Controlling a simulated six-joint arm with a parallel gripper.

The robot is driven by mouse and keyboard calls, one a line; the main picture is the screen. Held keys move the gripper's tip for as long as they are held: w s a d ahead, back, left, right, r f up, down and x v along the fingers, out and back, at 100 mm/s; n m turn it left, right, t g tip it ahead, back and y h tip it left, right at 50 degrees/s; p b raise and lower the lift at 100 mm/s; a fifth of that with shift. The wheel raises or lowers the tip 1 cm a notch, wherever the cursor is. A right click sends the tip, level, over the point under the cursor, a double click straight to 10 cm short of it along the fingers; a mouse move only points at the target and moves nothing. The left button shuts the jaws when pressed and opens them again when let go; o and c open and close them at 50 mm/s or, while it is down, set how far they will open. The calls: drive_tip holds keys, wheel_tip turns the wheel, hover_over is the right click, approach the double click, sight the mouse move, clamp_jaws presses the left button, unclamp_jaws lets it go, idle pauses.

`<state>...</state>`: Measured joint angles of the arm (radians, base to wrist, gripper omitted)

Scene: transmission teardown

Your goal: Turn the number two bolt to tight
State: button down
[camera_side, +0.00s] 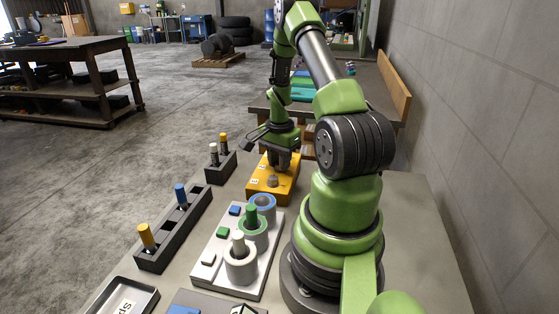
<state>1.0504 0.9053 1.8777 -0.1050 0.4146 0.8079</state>
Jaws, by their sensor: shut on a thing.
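The orange block (285,186) sits on the bench in the middle of the view. It has small white number labels on its left side, too small to read surely. A grey bolt head (272,181) stands bare on its near part. My gripper (279,166) points down over the far part of the block, behind that bare bolt head. It is shut on a bolt at the far part, which the jaws mostly hide. I cannot tell how far that bolt is turned.
A white plate (209,272) with white, green and blue ringed holders stands nearer. Black racks (177,232) with coloured pegs lie to the left, and a dark tray (128,297) is at the front left. My arm fills the right side.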

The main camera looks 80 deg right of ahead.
drive_tip(key=shift+m, duration=0.6)
drive_tip(key=c, duration=1)
unclamp_jaws()
drive_tip(key=shift+o, duration=0.2)
drive_tip(key=shift+r, duration=0.1)
wheel_tip(320, 180, up, 10)
